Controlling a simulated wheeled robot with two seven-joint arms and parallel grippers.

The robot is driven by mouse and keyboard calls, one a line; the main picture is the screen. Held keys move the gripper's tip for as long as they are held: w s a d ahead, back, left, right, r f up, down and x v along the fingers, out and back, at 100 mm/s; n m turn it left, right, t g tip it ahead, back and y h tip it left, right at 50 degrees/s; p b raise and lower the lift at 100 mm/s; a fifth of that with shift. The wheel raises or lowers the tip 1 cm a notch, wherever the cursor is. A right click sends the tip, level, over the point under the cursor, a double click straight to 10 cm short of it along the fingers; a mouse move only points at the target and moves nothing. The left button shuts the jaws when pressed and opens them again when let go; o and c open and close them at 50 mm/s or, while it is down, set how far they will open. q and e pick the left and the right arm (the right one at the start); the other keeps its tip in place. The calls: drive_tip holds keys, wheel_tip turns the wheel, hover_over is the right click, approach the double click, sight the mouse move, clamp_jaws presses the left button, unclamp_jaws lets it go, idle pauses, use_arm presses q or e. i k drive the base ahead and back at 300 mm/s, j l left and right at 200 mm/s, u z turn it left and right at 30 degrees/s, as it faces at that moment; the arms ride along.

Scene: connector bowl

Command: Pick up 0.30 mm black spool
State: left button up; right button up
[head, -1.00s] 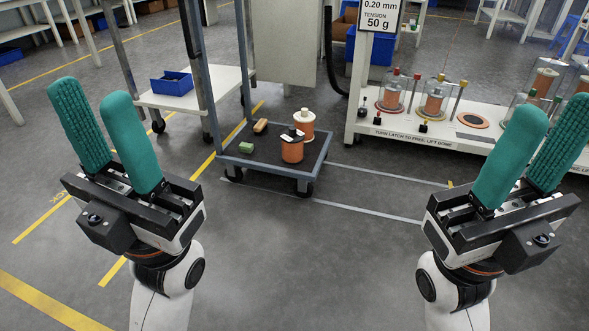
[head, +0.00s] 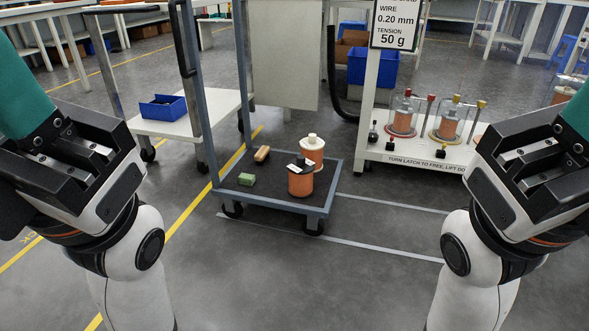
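A copper-wound spool with a black top (head: 301,182) stands upright on the dark deck of a low grey-blue cart (head: 270,203). White tags lie on its top; their print is too small to read. A second copper spool with a cream top (head: 312,150) stands just behind it. My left gripper (head: 70,150) is at the left edge and my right gripper (head: 535,150) at the right edge, both nearer than the cart and far from the spools.
A green block (head: 246,180) and a tan block (head: 262,154) also lie on the cart. A white side table with a blue bin (head: 163,108) stands left. A white bench (head: 415,157) with covered spools is at the right. The cart's upright posts rise at its left; floor in front is clear.

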sight(301, 169)
drive_tip(key=i+j+u, duration=0.35)
drive_tip(key=i, duration=0.35)
drive_tip(key=i+j+u, duration=0.2)
drive_tip(key=i+j, duration=0.1)
drive_tip(key=i, duration=0.1)
